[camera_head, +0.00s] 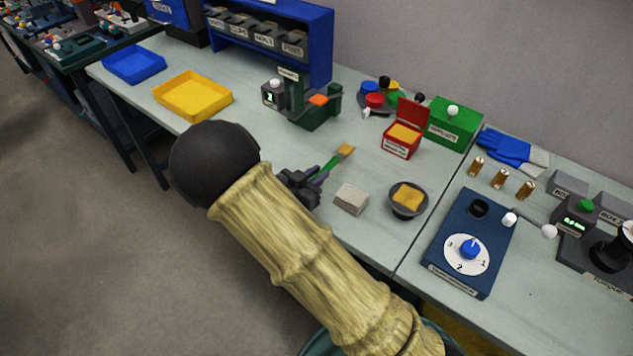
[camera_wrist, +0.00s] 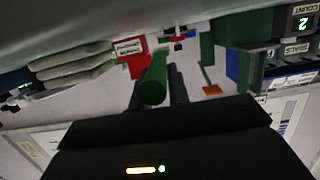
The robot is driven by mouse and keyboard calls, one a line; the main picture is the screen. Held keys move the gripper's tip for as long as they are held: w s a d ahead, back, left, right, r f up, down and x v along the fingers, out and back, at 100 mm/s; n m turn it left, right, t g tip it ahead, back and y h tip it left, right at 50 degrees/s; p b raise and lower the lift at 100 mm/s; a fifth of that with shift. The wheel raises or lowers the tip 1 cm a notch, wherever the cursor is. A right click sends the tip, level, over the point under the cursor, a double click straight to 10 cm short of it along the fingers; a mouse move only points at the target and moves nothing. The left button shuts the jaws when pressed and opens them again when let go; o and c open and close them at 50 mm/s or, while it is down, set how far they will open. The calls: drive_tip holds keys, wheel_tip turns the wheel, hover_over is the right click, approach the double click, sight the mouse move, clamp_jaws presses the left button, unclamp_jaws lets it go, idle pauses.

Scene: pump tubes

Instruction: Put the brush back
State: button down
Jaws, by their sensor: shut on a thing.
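My gripper (camera_head: 314,180) is shut on the brush (camera_head: 331,164), holding it by its green handle above the front part of the table. The brush is tilted, with its yellow-orange bristles pointing away toward the back right. In the wrist view the green handle (camera_wrist: 153,80) shows end-on beside a dark finger of my gripper (camera_wrist: 172,88); the bristles are hidden there. A red open-lidded box (camera_head: 401,152) with yellow-orange contents and a white label stands behind and right of the brush. A dark bowl (camera_head: 397,211) with a yellow-orange piece in it stands to the right.
A light grey block (camera_head: 351,199) lies close to my gripper. A green machine (camera_head: 315,115) with an orange plate stands behind. A green box (camera_head: 453,124) and blue dial unit (camera_head: 470,245) are right. A yellow tray (camera_head: 193,97) is left. Table between tray and gripper is partly hidden by my arm.

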drive_tip(key=shift+f, duration=1.4)
drive_tip(key=shift+f, duration=0.1)
drive_tip(key=shift+f, duration=0.1)
drive_tip(key=c, duration=1.3)
unclamp_jaws()
drive_tip(key=shift+c, duration=0.2)
drive_tip(key=shift+s+a+r, duration=0.1)
drive_tip(key=shift+a+r, duration=0.05)
drive_tip(key=shift+r, duration=0.05)
drive_tip(key=v, duration=1.1)
drive_tip(key=shift+s+a+b, duration=0.2)
drive_tip(key=shift+s+b, duration=0.15)
